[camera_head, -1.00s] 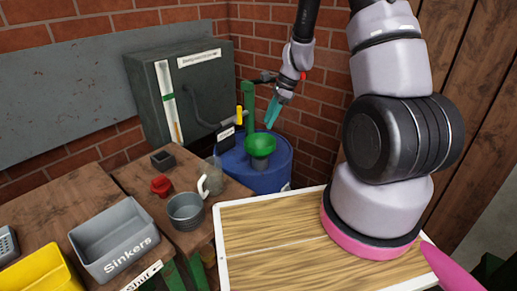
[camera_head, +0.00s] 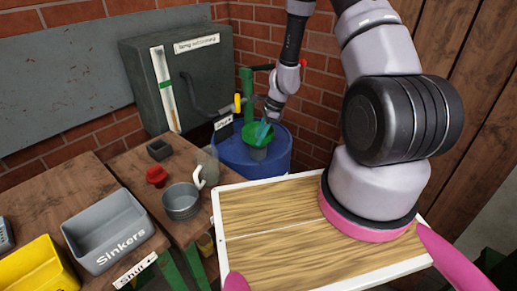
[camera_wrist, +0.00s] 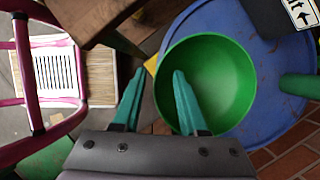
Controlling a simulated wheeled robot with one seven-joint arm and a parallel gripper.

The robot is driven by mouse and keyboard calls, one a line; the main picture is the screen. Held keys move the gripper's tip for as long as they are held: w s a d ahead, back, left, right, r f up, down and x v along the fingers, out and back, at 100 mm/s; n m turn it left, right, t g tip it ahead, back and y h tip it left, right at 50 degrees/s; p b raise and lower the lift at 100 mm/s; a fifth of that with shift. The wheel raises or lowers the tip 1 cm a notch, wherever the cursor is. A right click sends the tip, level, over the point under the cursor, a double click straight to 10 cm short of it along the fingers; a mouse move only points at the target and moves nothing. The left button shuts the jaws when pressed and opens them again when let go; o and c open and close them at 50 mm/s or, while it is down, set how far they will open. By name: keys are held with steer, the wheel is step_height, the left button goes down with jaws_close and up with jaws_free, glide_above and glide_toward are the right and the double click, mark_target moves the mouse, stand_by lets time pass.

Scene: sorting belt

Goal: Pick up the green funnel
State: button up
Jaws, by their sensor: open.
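The green funnel (camera_head: 250,134) stands wide end up on top of the blue drum (camera_head: 232,162), at the back by the brick wall. In the wrist view the funnel (camera_wrist: 232,85) shows as a round green bowl. My gripper (camera_head: 264,130) is at the funnel, with its teal fingers partly over the bowl. In the wrist view my gripper (camera_wrist: 157,75) is open, with one finger over the inside of the bowl and the other outside its left rim. The funnel's near-left rim lies between the fingers, and nothing is gripped. Whether a finger touches the funnel I cannot tell.
A green post (camera_head: 247,90) and a yellow handle (camera_head: 238,103) rise close behind the funnel. A dark grey cabinet (camera_head: 190,65) stands to the left. A grey pot (camera_head: 181,203), a pale jug (camera_head: 207,168) and a red knob-like thing (camera_head: 156,177) sit on the wooden bench.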

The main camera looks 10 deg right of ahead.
steer(key=shift+a+f, duration=0.25)
steer(key=shift+f, duration=0.3)
jaws_close()
steer(key=shift+s, duration=0.1)
stand_by(0.9)
